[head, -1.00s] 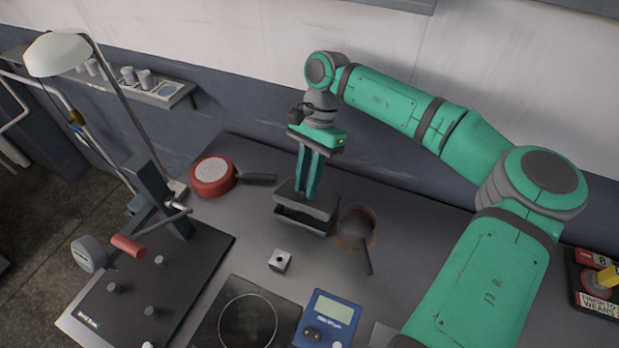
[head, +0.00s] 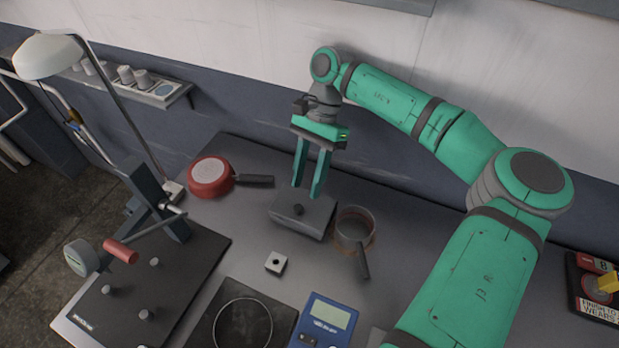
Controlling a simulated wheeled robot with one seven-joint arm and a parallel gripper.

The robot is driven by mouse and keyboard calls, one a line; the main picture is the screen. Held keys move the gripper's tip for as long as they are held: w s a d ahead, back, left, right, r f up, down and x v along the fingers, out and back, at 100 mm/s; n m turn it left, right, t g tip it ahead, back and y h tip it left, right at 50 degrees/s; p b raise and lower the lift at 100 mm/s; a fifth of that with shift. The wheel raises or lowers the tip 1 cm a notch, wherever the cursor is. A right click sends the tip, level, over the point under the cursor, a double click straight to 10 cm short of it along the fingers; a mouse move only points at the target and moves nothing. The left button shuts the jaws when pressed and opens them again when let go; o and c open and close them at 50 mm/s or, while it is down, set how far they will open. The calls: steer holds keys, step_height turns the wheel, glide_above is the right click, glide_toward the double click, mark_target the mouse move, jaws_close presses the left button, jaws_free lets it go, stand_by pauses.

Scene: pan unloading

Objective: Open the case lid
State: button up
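The case is a dark grey box (head: 318,224) in the middle of the table, near its back. Its lid (head: 285,206) lies down with no gap showing under it, and a small dark knob (head: 298,209) stands bare on top. My gripper (head: 307,191) points down over the back part of the lid, behind the knob. Its two green fingers are apart with nothing seen between them. Whether the fingertips touch the lid cannot be told from this view. The inside of the case is hidden.
A red pan (head: 211,176) lies to the left. A small metal block (head: 275,262), a hotplate (head: 243,325) and a blue scale (head: 323,322) are in front. A lever press (head: 165,215) stands left.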

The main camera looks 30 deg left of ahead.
mark_target(307, 199)
steer(key=shift+s+a+r, duration=0.1)
steer(key=shift+s+a, duration=0.05)
steer(key=shift+a, duration=0.05)
steer(key=shift+d+r, duration=0.15)
steer(key=shift+r, duration=0.15)
steer(key=s+d+r, duration=0.5)
steer(key=s+r, duration=0.7)
steer(key=s, duration=0.1)
steer(key=shift+d, duration=0.2)
steer(key=shift+w, duration=0.15)
